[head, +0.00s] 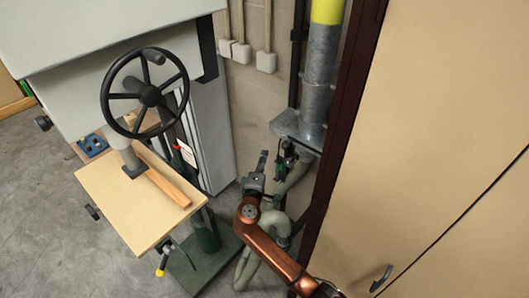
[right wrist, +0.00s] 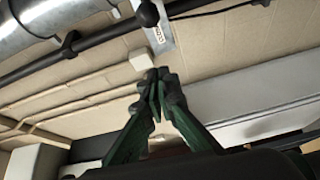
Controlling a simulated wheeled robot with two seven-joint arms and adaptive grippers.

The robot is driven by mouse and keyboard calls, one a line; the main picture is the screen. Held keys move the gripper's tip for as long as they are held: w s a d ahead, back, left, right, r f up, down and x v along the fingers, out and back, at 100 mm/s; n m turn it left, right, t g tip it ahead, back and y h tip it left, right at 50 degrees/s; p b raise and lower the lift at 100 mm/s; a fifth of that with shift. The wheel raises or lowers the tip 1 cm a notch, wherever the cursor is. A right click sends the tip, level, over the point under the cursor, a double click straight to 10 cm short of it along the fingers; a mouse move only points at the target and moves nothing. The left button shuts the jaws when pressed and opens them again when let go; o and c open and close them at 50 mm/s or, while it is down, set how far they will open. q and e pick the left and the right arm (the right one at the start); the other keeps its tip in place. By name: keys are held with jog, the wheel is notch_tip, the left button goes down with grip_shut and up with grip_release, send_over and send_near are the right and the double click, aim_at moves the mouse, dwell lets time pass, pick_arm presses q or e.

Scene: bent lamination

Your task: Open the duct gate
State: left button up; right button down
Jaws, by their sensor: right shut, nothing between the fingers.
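The duct (head: 318,85) is a grey metal pipe with a yellow upper part, running down the wall beside the brown cabinet edge. The duct gate's flat metal plate (head: 285,122) sticks out to the left of the pipe. In the right wrist view, a silver plate (right wrist: 158,36) with a small label and a black knob (right wrist: 148,14) lies beyond my fingertips. My right gripper (head: 288,150) is just below the plate; its green fingers with dark tips (right wrist: 160,88) are shut and empty. I see a gap between the tips and the knob. My left gripper is out of view.
A machine with a black handwheel (head: 149,95) and a wooden table (head: 125,205) stands at the left. A large beige cabinet (head: 440,130) closes off the right side. A flexible hose (head: 245,268) hangs below the duct. Grey floor (head: 50,230) is clear at lower left.

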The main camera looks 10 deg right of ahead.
aim_at(288, 143)
jog(key=x, duration=0.8)
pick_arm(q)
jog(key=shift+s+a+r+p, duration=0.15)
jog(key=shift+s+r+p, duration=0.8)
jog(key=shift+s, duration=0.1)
pick_arm(e)
jog(key=shift+s+d+f, duration=0.15)
jog(key=shift+s+d, duration=0.6)
jog(key=shift+s+d+f, duration=0.15)
jog(key=shift+s+d, duration=0.6)
